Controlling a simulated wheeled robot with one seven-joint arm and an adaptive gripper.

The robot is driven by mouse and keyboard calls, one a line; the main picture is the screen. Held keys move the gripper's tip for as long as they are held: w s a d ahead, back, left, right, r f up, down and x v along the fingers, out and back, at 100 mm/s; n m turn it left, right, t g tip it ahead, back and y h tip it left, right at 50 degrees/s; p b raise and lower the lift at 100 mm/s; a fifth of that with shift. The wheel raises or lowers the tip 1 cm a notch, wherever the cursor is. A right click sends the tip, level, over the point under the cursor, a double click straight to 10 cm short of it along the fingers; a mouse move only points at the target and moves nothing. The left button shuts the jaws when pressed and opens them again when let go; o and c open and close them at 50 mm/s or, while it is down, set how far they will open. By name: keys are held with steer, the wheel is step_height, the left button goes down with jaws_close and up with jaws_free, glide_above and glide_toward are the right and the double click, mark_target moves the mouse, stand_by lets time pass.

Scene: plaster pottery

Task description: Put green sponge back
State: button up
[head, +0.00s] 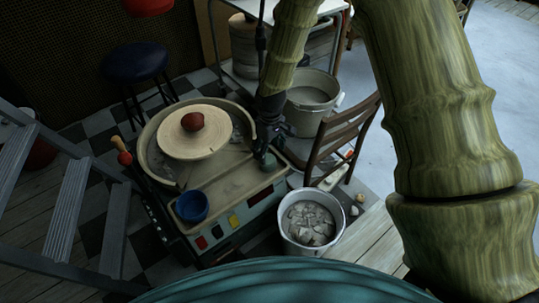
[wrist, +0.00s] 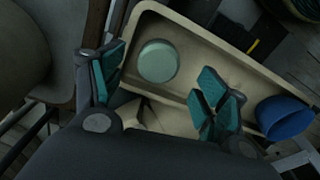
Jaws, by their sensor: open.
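The green sponge, a pale green round disc (wrist: 158,61), lies on the beige tray of the pottery wheel (wrist: 205,40) in the wrist view, near a rim of the tray. My gripper (wrist: 160,88) is open, with its teal finger pads on either side of the sponge in the picture and nothing between them. How far it is above the sponge I cannot tell. In the head view my gripper (head: 266,150) is low over the right end of the tray; the sponge cannot be made out clearly there.
A blue bowl (head: 192,206) stands at the tray's front. A brown clay lump (head: 193,121) sits on the round wheel head (head: 190,142). A bucket of scraps (head: 309,222), a wooden chair (head: 343,138) and another bucket (head: 311,97) stand close to the right.

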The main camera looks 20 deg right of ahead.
mark_target(270, 159)
step_height(270, 159, up, 7)
steer(key=p, duration=0.1)
steer(key=shift+d, duration=0.1)
steer(key=shift+c, duration=0.5)
stand_by(2.0)
